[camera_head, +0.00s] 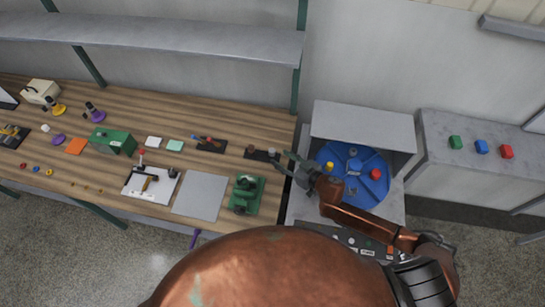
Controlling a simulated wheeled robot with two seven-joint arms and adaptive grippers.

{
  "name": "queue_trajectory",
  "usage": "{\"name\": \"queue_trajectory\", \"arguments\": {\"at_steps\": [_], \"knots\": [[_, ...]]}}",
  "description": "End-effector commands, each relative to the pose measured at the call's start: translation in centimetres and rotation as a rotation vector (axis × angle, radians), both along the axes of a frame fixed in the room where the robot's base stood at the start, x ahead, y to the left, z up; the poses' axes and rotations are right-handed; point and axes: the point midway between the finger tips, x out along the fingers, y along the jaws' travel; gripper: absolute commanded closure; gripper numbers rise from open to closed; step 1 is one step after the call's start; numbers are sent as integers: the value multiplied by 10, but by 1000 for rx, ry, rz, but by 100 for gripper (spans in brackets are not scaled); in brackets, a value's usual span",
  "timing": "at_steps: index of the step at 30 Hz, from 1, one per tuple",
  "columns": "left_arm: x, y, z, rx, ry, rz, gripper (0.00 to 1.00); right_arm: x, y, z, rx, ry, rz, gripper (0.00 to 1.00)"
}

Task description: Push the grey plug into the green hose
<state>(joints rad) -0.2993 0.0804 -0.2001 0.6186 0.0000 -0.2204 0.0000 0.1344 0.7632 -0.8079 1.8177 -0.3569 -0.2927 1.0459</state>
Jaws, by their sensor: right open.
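My right gripper (287,167) is open, at the right end of the wooden workbench, beside the blue round turntable. Its arm comes in from the lower right. A dark block (262,155) lies on the bench just left of the fingers, apart from or touching them, I cannot tell which. I cannot make out a green hose or a grey plug for certain. A purple hose-like piece (194,238) hangs below the bench's front edge. My left gripper is not in view.
The workbench (235,130) carries a green box (113,141), a grey plate (200,194) and a green fixture (246,194). The blue turntable (353,195) sits in a grey housing (362,124). Green, blue and red blocks stand on the right cabinet (465,165). A shelf (160,37) spans above.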

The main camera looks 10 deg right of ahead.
Motion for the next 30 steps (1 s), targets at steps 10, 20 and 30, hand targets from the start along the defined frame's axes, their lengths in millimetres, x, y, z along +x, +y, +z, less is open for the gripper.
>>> {"name": "queue_trajectory", "arguments": {"at_steps": [10, 20, 30], "knots": [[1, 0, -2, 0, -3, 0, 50, 28, 14, -13, -1, -2, 0, 59], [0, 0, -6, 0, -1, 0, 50, 62, 30, -32, -1, -1, -1, 59], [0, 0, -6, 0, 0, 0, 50, 63, 31, -32, 0, 0, -1, 64]]}}
